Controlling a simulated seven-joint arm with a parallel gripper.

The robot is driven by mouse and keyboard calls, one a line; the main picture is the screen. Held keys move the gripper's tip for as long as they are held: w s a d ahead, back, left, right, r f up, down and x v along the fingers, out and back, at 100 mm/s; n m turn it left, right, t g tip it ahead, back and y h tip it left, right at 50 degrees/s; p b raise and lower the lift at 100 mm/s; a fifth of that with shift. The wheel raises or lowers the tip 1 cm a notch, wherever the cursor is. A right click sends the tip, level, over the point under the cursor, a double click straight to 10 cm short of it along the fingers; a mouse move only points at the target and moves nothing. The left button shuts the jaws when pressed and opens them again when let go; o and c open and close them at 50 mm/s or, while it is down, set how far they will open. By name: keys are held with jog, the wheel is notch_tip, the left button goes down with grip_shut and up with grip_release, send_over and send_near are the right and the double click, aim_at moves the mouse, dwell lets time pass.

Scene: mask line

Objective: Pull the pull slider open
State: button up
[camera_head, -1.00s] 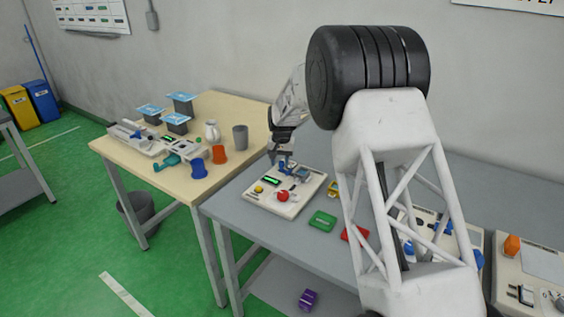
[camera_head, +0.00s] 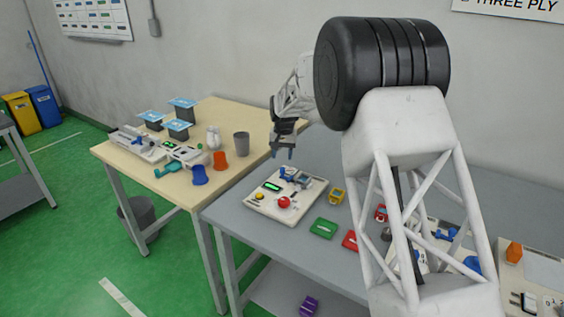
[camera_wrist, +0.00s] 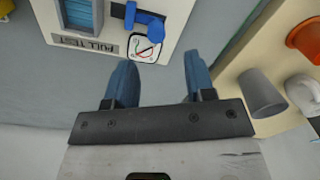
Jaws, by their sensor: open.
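A pale test panel (camera_head: 262,205) lies on the grey table. Its far part carries a blue slider handle (camera_head: 288,173), which also shows at the top of the wrist view (camera_wrist: 148,22), above a square sticker with a red mark. An upside-down "PULL TEST" label (camera_wrist: 84,42) is printed beside it, below a blue ribbed block (camera_wrist: 78,14). My gripper (camera_head: 283,153) is above the far edge of the panel, apart from the handle. In the wrist view its two blue fingers (camera_wrist: 160,65) are spread with nothing between them. How far the slider is drawn out is unclear.
The panel also has a red knob (camera_head: 284,202), a yellow button (camera_head: 260,196) and a green display (camera_head: 272,186). Green (camera_head: 324,228) and red (camera_head: 350,240) blocks lie nearby. A wooden table (camera_head: 232,112) on the left holds a grey cup (camera_head: 241,144) and other items.

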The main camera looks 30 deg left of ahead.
jog(key=shift+r, duration=0.75)
